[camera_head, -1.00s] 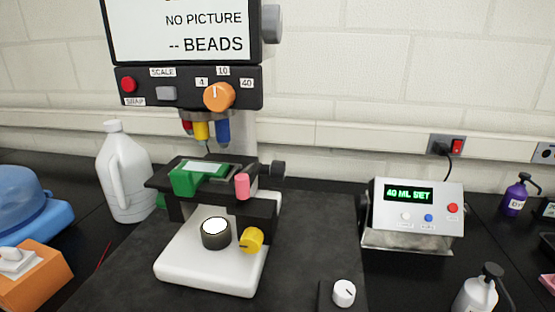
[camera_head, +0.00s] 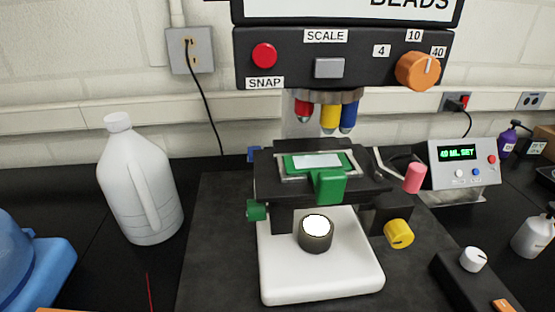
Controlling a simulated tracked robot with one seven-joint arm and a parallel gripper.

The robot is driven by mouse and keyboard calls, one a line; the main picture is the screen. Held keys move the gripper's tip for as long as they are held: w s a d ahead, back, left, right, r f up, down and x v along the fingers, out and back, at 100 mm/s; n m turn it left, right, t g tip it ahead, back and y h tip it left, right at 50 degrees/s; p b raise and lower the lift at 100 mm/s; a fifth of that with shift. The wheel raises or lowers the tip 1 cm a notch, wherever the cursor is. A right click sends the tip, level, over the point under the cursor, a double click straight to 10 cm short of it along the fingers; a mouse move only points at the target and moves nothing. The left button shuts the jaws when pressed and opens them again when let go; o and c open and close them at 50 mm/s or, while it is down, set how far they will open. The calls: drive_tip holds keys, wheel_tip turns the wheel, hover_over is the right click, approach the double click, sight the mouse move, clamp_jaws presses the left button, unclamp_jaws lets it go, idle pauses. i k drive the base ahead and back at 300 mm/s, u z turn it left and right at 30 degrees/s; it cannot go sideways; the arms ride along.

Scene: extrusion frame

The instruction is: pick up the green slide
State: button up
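The green slide (camera_head: 330,187) lies on the black stage of the microscope (camera_head: 270,185). It has a pale glass-like top (camera_head: 317,160) and a green block at its front that overhangs the stage's front edge. A thin grey frame edges it on the stage. The red, yellow and blue objectives (camera_head: 330,117) hang above it with a gap. My gripper is not in view.
A white jug (camera_head: 140,185) stands left of the microscope. A pink knob (camera_head: 414,178) and a yellow knob (camera_head: 398,234) stick out on the stage's right side. A control box (camera_head: 465,165) reading "40 ML SET" stands at the right. The dark mat left of the base is clear.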

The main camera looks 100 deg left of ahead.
sight(327, 175)
drive_tip(key=u, duration=0.5)
drive_tip(key=k, duration=0.85)
drive_tip(key=u, duration=0.85)
drive_tip(key=k, duration=0.4)
drive_tip(key=u, duration=0.3)
